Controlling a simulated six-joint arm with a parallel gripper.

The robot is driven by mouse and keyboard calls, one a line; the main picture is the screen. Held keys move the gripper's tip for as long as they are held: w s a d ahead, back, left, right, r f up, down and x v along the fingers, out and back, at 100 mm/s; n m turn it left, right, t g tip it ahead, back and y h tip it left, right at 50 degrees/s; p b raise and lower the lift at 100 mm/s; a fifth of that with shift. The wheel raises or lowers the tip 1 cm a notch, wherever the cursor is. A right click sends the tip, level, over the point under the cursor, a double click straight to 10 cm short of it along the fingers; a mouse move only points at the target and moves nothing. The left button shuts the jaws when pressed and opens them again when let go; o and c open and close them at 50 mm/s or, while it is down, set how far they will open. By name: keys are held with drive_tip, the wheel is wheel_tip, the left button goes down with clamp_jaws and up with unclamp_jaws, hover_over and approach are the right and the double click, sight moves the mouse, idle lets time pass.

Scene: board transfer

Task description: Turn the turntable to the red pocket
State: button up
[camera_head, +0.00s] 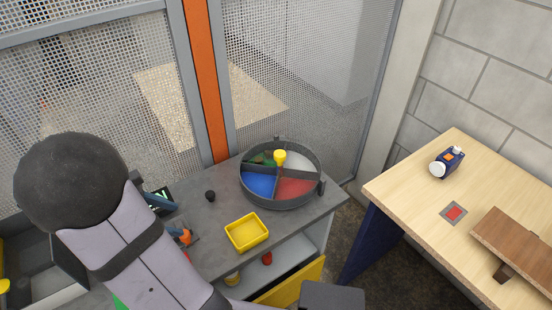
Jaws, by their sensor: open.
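The round grey turntable (282,203) stands on a grey bench in the camera_head view. Dividers split it into a blue pocket (259,184) at front left, a red pocket (296,188) at front right, a pale pocket (298,161) at back right and a green pocket (257,161) at back left. Small uprights show at the rim, one at the back and one at the right. My arm crosses the lower left, apart from the turntable in the picture. I cannot make out my gripper's fingers.
A yellow tray (246,245) sits in front of the turntable on the grey bench (207,265). A small black knob (210,196) and an orange item (183,236) are left. A mesh fence stands behind. A wooden table (420,200) at right bears a blue device (447,162).

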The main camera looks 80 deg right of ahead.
drive_tip(key=s+d+f+g+h+b, duration=0.1)
drive_tip(key=s+d+g+b, duration=0.15)
drive_tip(key=d, duration=0.35)
drive_tip(key=s+d+f+g+h+b, duration=0.1)
drive_tip(key=s+d, duration=0.2)
drive_tip(key=d, duration=0.3)
drive_tip(key=s+d+f+g+b, duration=0.2)
drive_tip(key=s+d, duration=0.1)
drive_tip(key=d, duration=0.2)
drive_tip(key=g+h+b, duration=0.2)
drive_tip(key=g+b, duration=0.2)
drive_tip(key=g, duration=0.2)
approach(280, 166)
drive_tip(key=s+d+r, duration=0.2)
drive_tip(key=s, duration=0.1)
drive_tip(key=s+d+r, duration=0.1)
drive_tip(key=s, duration=0.1)
drive_tip(key=shift+d+r, duration=0.35)
drive_tip(key=shift+d, duration=0.05)
drive_tip(key=shift+s+d+r, duration=0.2)
drive_tip(key=shift+s+d, duration=0.1)
drive_tip(key=shift+s, duration=0.15)
drive_tip(key=shift+p+x, duration=0.9)
drive_tip(key=shift+x, duration=2.4)
drive_tip(key=shift+f, duration=0.15)
clamp_jaws()
